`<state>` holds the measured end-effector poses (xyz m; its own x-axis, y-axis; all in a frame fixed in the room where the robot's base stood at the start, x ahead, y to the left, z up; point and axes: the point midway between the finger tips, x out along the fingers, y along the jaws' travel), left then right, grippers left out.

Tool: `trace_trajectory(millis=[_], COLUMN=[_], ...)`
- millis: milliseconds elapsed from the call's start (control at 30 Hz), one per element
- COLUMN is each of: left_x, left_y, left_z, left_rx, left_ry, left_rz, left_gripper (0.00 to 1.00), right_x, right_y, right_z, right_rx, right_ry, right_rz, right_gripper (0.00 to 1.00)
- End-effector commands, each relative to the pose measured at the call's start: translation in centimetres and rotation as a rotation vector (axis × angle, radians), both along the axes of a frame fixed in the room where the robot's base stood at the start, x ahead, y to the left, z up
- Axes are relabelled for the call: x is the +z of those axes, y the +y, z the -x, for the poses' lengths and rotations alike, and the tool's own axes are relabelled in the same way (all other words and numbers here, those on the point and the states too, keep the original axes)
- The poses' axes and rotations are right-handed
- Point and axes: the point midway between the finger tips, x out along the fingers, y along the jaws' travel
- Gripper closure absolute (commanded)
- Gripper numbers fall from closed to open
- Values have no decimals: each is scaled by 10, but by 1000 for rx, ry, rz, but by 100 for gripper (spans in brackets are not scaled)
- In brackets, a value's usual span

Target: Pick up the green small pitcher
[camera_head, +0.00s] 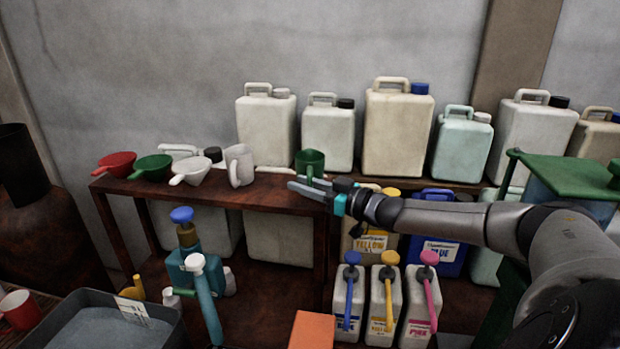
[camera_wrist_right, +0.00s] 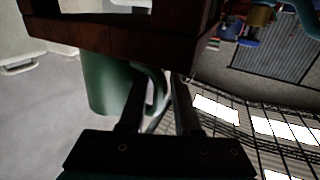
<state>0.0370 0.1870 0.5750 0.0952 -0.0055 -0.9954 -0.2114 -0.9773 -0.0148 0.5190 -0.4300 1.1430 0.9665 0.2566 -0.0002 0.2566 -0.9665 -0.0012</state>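The green small pitcher (camera_head: 310,162) stands at the right end of the dark wooden shelf (camera_head: 180,190) in the head view. My right gripper (camera_head: 298,184) is just in front of it, its fingers pointing left and spread apart. In the right wrist view, which looks turned over, the pitcher (camera_wrist_right: 105,85) is large and close. Its handle (camera_wrist_right: 158,88) shows near the gap between the two open fingers of my right gripper (camera_wrist_right: 155,100). I cannot tell whether a finger touches the handle. My left gripper is not in view.
A white pitcher (camera_head: 239,166) and red (camera_head: 116,163), green (camera_head: 151,167) and white (camera_head: 189,171) scoops stand left along the shelf. Several large jugs (camera_head: 328,135) line the wall behind. Labelled pump bottles (camera_head: 383,305) stand below my right arm.

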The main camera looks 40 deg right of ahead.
Motion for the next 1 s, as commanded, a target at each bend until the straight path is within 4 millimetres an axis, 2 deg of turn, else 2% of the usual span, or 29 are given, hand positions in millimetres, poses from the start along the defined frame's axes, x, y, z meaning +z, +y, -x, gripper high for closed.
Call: trace_trajectory(millis=[200, 533, 800, 1000], left_x=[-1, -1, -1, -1], left_y=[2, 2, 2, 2], left_z=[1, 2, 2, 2], left_rx=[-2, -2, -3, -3], left_ry=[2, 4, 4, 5], left_rz=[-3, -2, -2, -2], left_gripper=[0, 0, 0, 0], right_x=[1, 0, 1, 1], right_y=[4, 4, 4, 4], right_z=[-12, -14, -13, -13], right_rx=[1, 0, 1, 1], right_ry=[-1, -1, -1, -1], right_rz=[1, 2, 2, 2], right_gripper=[68, 68, 98, 100])
